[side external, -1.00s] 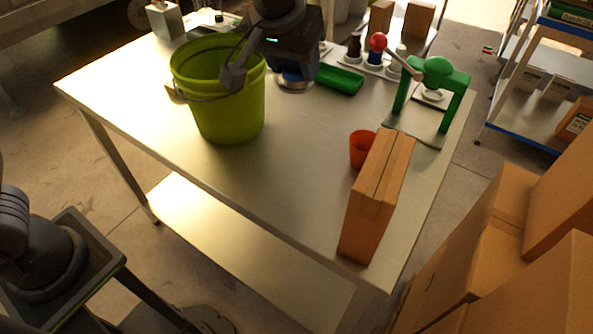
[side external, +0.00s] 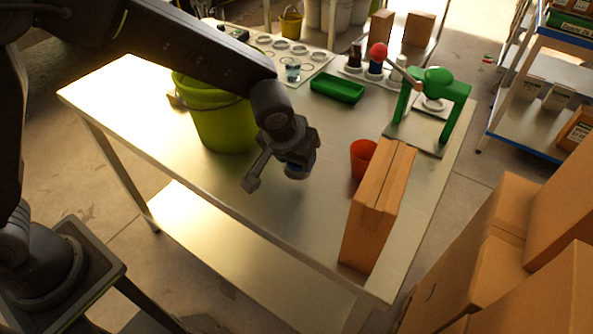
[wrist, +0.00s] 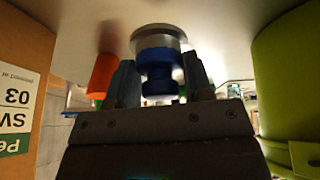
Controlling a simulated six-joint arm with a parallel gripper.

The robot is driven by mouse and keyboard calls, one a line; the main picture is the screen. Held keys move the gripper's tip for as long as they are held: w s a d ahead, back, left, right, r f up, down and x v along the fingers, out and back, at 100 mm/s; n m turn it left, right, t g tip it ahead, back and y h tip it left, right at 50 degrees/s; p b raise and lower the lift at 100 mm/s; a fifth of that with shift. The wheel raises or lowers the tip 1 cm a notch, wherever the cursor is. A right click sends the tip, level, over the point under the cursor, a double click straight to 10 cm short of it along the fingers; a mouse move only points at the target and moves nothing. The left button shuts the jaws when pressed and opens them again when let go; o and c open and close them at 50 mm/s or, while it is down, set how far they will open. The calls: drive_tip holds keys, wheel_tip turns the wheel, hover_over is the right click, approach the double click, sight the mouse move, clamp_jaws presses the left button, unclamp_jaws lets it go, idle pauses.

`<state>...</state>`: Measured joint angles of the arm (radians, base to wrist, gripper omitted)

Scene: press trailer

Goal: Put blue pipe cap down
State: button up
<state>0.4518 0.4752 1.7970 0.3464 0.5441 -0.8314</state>
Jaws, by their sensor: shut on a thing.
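The blue pipe cap (wrist: 158,68) is between the two fingers of my gripper (wrist: 160,78) in the wrist view. A wide silvery round part shows at its end toward the table. In the side view, my gripper (side external: 294,163) is over the table's front middle, between the green bucket and the orange cup. A bit of the blue cap (side external: 299,172) shows below it. The cap is close to the tabletop; whether it touches I cannot tell.
The yellow-green bucket (side external: 222,128) stands left of my gripper. An orange cup (side external: 361,157) and a tall cardboard box (side external: 372,215) stand to the right. A green tray (side external: 337,89) and a green press (side external: 450,95) are farther back. Bare tabletop (side external: 290,215) lies in front.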

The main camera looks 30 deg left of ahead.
drive_tip(key=shift+f, duration=2.05)
drive_tip(key=shift+f, duration=0.2)
drive_tip(key=o, duration=1.2)
drive_tip(key=shift+c, duration=0.2)
drive_tip(key=shift+r, duration=0.1)
drive_tip(key=v, duration=1.2)
